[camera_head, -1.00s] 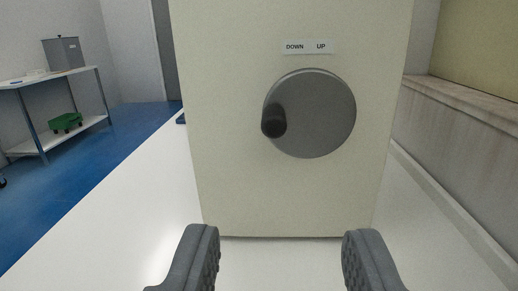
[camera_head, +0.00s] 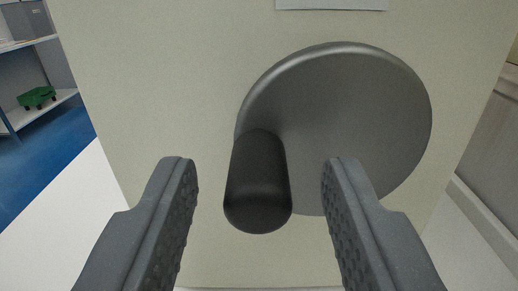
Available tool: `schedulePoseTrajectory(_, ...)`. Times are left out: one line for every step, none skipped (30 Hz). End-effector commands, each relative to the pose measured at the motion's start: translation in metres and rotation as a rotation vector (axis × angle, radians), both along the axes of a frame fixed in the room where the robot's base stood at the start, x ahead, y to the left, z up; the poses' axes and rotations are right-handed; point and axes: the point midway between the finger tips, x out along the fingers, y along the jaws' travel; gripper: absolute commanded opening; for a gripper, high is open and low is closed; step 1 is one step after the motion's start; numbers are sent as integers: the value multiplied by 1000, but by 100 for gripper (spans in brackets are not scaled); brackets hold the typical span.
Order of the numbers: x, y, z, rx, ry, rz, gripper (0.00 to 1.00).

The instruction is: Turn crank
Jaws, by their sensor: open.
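The crank is a round grey metal disc (camera_head: 355,115) on the front of a cream machine housing (camera_head: 150,70). Its black cylindrical handle (camera_head: 258,185) sticks out toward me from the left side of the disc. My gripper (camera_head: 260,165) is open, with one dark textured finger on each side of the handle. The handle lies between the fingers, with a visible gap on both sides. I cannot tell how deep the fingertips reach along it.
The lower edge of a white label (camera_head: 332,4) shows above the disc. At the left, a shelf rack (camera_head: 45,110) with a green item (camera_head: 37,97) stands on a blue floor (camera_head: 45,165). A pale wall ledge (camera_head: 490,140) runs along the right.

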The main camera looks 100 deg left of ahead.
Motion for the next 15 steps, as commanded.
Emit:
schedulePoseTrajectory(-1,2,0,0,0,1,41)
schedulePoseTrajectory(-1,2,0,0,0,1,41)
schedulePoseTrajectory(-1,3,0,0,0,1,41)
schedulePoseTrajectory(-1,3,0,0,0,0,41)
schedulePoseTrajectory(-1,3,0,0,0,0,41)
schedulePoseTrajectory(-1,3,0,0,-1,0,41)
schedulePoseTrajectory(-1,3,0,0,-1,0,41)
schedulePoseTrajectory(-1,3,0,0,0,0,41)
schedulePoseTrajectory(-1,3,0,0,-1,0,41)
schedulePoseTrajectory(-1,3,0,0,-1,0,38)
schedulePoseTrajectory(-1,3,0,0,0,0,30)
schedulePoseTrajectory(-1,2,0,0,-1,0,18)
schedulePoseTrajectory(-1,2,0,0,-1,0,10)
schedulePoseTrajectory(-1,2,0,0,-1,-1,2)
schedulePoseTrajectory(-1,2,0,0,-1,-1,0)
